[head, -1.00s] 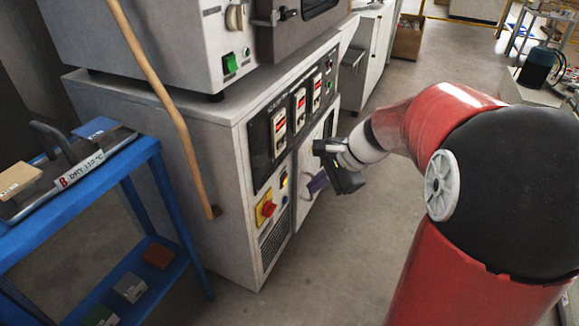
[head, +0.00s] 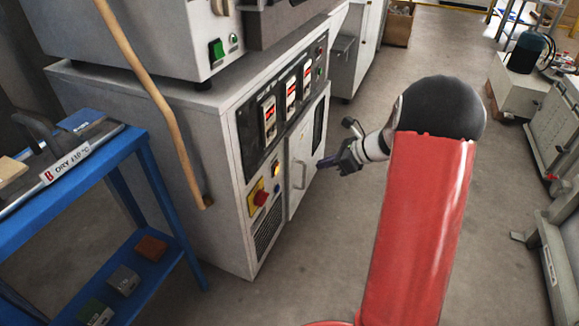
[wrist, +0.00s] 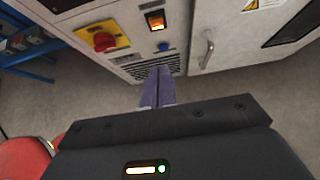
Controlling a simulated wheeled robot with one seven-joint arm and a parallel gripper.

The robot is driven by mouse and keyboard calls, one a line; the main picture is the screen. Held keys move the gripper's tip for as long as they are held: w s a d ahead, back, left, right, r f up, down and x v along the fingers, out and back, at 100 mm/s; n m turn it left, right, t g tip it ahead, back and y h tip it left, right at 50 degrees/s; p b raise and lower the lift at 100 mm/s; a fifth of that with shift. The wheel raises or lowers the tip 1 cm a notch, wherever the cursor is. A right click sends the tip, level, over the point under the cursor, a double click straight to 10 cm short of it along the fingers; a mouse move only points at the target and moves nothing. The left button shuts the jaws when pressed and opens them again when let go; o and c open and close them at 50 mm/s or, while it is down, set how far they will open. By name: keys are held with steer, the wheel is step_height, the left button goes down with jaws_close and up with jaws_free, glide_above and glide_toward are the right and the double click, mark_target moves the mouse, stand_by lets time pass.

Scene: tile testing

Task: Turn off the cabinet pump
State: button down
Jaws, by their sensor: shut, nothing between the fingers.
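The white-grey cabinet (head: 170,140) stands left of my arm in the head view. Low on its front are a lit orange rocker switch (head: 275,170), a blue button (head: 277,188) and a red rotary knob (head: 260,198) on a yellow plate. The wrist view also shows the lit orange switch (wrist: 156,22), the blue button (wrist: 164,47) and the red knob (wrist: 104,41). My gripper (head: 325,162) is shut and empty, apart from the cabinet front. Its purple fingers (wrist: 157,85) point toward the panel, below the blue button in the wrist view.
A cabinet door with a handle (head: 298,175) is right of the switches. Red displays (head: 290,92) sit above. A blue cart (head: 140,165) and a wooden stick (head: 155,100) are at left. The floor right of the cabinet is open.

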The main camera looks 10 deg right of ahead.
mark_target(277, 169)
steer(key=shift+w+a+r+x, duration=0.15)
steer(key=shift+a+r+x, duration=0.15)
steer(key=shift+x, duration=1.85)
steer(key=shift+w+a+r+x, duration=0.15)
steer(key=shift+r+x, duration=0.3)
steer(key=shift+x, duration=1.7)
steer(key=shift+w+a+r+x, duration=0.25)
steer(key=shift+r+x, duration=0.1)
steer(key=shift+x, duration=1.8)
steer(key=shift+s, duration=0.1)
